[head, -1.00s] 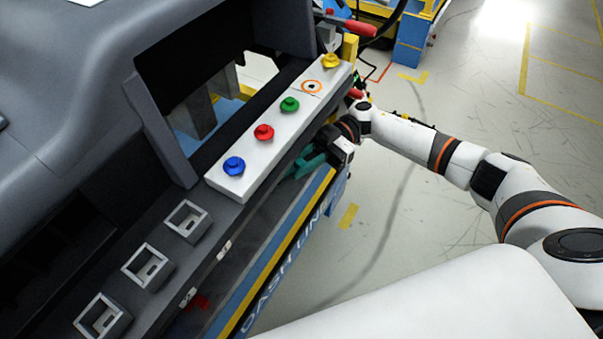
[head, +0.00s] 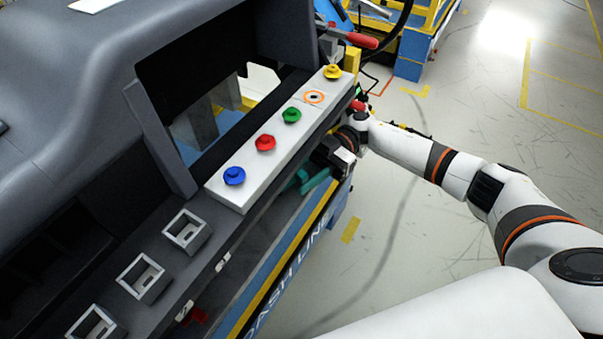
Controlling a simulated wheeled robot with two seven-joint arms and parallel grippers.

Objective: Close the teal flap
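Teal pieces (head: 315,180) show below the front edge of the white button panel, by the dashboard module's lower right side. They are small and partly hidden, and I cannot tell how far the flap stands open. My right gripper (head: 332,158) is at the same spot, just above and right of the teal, partly behind the panel. Its fingertips are not clear, and I cannot tell whether it touches the teal or is open or shut. My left gripper is out of view.
The white panel (head: 222,193) carries blue, red, green and yellow knobs and an orange ring mark. Square grey sockets (head: 185,231) line the ledge at lower left. A red-handled clamp (head: 357,40) stands above the panel's far end. The floor at right is clear.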

